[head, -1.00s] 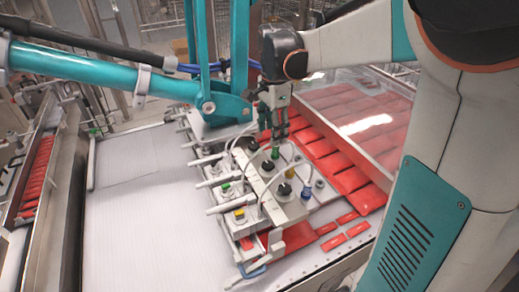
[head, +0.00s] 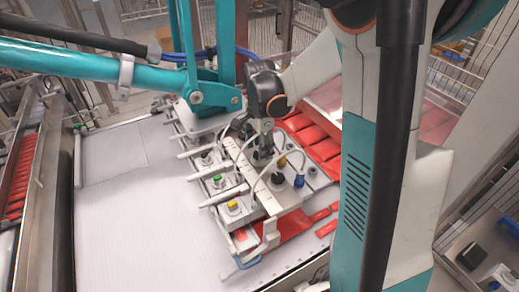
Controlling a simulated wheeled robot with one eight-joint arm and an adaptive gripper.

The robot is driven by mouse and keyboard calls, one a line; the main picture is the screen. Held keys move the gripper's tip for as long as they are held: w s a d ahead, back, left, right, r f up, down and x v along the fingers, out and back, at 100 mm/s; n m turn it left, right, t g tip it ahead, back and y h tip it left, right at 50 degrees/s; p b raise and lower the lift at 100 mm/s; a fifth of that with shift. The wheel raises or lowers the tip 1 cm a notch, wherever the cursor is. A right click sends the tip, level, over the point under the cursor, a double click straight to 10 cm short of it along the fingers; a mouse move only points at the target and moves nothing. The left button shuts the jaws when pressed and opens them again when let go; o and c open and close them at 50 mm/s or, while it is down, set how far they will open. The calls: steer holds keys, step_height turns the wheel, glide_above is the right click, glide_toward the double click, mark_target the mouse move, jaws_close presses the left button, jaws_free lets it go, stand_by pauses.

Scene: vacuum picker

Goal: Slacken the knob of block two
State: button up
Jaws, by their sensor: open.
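The vacuum picker head (head: 258,192) is a row of pale blocks on the white conveyor, with hoses and black knobs. The front black knob (head: 278,179) is clear of my gripper. My gripper (head: 262,146) points down with open jaws over the knob behind it, at the middle of the row. That knob is mostly hidden by the jaws, and I cannot tell whether they touch it. No block numbers are readable. Blocks at the left carry a yellow button (head: 232,204) and a green button (head: 217,179).
A blue fitting (head: 298,181) and a yellow-brown fitting (head: 281,162) stand close to the right of the knobs. The teal picker arm (head: 90,63) reaches in from the left. Red packs (head: 312,136) lie behind. The white conveyor (head: 135,220) is clear at left.

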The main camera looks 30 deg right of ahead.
steer(key=shift+f, duration=0.55)
steer(key=c, duration=1.1)
steer(key=shift+o, duration=0.2)
